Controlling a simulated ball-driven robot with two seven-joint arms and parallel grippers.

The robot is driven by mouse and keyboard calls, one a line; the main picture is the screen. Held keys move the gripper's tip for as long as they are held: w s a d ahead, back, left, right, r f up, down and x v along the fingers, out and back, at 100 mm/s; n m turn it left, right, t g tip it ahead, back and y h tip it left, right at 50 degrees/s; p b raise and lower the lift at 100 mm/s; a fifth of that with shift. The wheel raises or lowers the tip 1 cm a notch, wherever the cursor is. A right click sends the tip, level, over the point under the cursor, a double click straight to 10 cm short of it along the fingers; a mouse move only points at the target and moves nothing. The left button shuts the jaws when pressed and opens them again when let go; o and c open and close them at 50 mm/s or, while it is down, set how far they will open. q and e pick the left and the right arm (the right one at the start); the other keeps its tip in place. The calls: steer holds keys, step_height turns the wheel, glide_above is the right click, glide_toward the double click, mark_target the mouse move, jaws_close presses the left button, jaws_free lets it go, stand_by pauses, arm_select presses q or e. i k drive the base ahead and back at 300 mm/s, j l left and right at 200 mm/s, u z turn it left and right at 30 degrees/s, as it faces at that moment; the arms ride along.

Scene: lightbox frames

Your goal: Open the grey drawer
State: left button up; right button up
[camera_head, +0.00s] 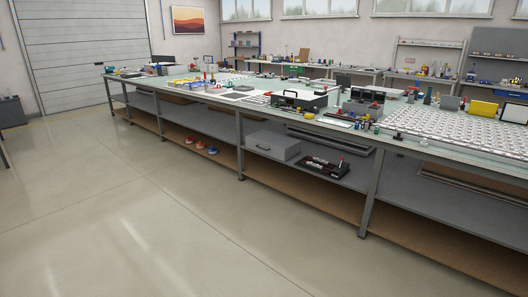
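A grey drawer (273,146) in a box-like unit sits on the middle shelf under the long workbench, near the centre of the view. A small dark handle shows on its front at the left. The drawer looks shut. Its front faces the open floor to the left. Neither of my grippers is in view.
The long workbench (241,110) runs from the far left to the near right, its top crowded with tools, boxes and white grid panels. A dark tray (325,167) lies right of the drawer. Colored items (200,145) sit on the lower shelf. The floor (130,215) before it is clear.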

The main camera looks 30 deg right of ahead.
mark_target(270, 150)
steer(key=i+l+z, duration=0.3)
steer(key=i, duration=0.25)
steer(key=i+z, duration=0.25)
steer(key=i, duration=0.25)
steer(key=i+z, duration=0.15)
steer(key=i, duration=1.2)
steer(key=i+z, duration=0.1)
steer(key=i, duration=1.25)
steer(key=i+j+z, duration=0.1)
steer(key=i+z, duration=0.15)
steer(key=i, duration=0.25)
steer(key=i+j+z, duration=0.25)
steer(key=i, duration=0.25)
steer(key=i+j+z, duration=0.25)
steer(key=i, duration=0.25)
